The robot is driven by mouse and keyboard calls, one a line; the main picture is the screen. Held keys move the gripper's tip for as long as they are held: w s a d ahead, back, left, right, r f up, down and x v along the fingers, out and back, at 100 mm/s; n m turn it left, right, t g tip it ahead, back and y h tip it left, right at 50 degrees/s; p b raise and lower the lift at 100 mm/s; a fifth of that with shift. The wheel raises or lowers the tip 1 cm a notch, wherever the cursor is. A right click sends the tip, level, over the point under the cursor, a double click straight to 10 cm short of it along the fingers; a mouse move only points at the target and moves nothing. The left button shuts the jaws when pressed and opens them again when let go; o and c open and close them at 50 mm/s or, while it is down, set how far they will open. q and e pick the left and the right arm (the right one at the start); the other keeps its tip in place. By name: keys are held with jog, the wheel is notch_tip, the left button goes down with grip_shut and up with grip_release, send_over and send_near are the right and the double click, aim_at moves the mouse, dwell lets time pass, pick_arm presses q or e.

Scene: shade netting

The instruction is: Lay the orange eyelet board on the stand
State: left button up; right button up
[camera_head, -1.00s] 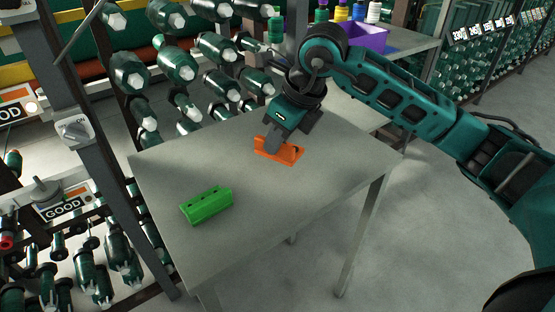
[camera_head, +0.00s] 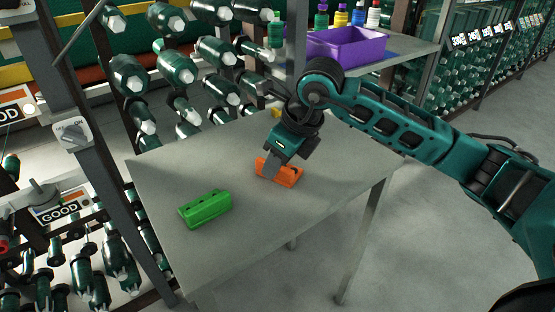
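The orange eyelet board (camera_head: 290,176) is near the middle of the grey table-like stand (camera_head: 245,225). My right gripper (camera_head: 271,171) reaches down from the upper right, with its finger across the board's left part. It appears shut on the board; the far finger is hidden. The board is at or just above the table top; I cannot tell whether it touches. A green block with holes along its top (camera_head: 205,208) lies to the left, nearer the front edge, apart from the orange board. My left gripper is not in view.
A purple bin (camera_head: 352,46) and several coloured spools stand on a shelf behind. Racks of green bobbins (camera_head: 178,68) line the table's back left side. A small yellow thing (camera_head: 277,112) shows behind my gripper. The table's front is clear.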

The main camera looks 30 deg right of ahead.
jog(key=shift+o, duration=0.5)
jog(key=shift+r, duration=0.1)
jog(key=shift+r+p, duration=0.3)
jog(key=p+v, duration=0.2)
jog(key=v, duration=0.9)
jog(key=shift+s+d+r, duration=0.15)
jog(key=shift+s+r, duration=0.05)
jog(key=shift+r, duration=0.05)
